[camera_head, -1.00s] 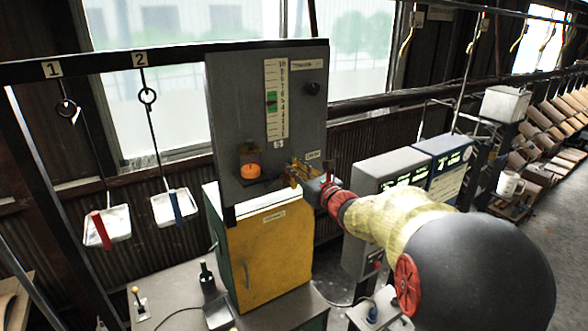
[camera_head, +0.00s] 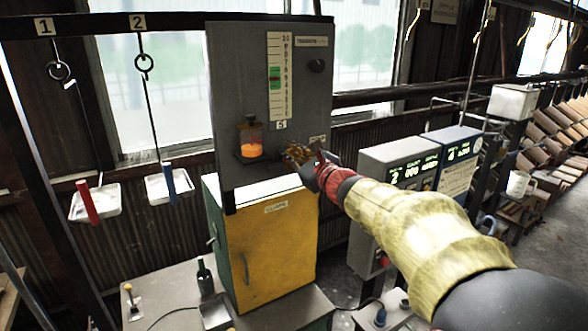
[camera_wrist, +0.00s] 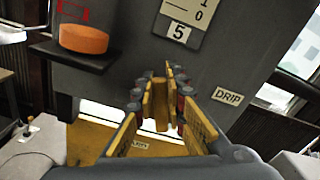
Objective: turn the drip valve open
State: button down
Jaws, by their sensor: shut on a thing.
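The grey panel (camera_head: 232,100) carries a jar with orange content (camera_head: 251,150) on a small shelf; the orange part also shows in the wrist view (camera_wrist: 84,39). A DRIP label (camera_wrist: 228,96) is on the panel, to the right of my gripper in the wrist view. My gripper (camera_head: 297,153) is at the panel, right of the jar and just below-left of the label (camera_head: 317,139). In the wrist view its yellow-padded fingers (camera_wrist: 163,102) are close together, shut on the drip valve. The fingers hide most of the valve, so its angle cannot be told.
A scale with a green band (camera_head: 275,78) and a dark knob (camera_head: 317,66) are higher on the panel. A yellow cabinet (camera_head: 275,245) stands below. Two trays hang at left (camera_head: 97,202) (camera_head: 169,186). Grey display boxes (camera_head: 408,160) stand close right of my arm.

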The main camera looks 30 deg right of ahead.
jog(key=a+f+n+b, duration=0.1)
jog(key=n+b, duration=0.1)
jog(key=b, duration=0.2)
jog(key=a+f+n+b, duration=0.1)
jog(key=n+b, duration=0.1)
jog(key=b, duration=0.3)
jog(key=n+b, duration=0.1)
jog(key=b, duration=0.2)
jog(key=a+n+b, duration=0.1)
jog(key=n+b, duration=0.1)
jog(key=shift+f+b, duration=0.4)
jog(key=shift+n, duration=0.4)
jog(key=c, duration=1.9)
grip_release()
jog(key=shift+r, duration=0.1)
jog(key=shift+o, duration=0.5)
jog(key=s, duration=1.2)
jog(key=shift+d, duration=0.25)
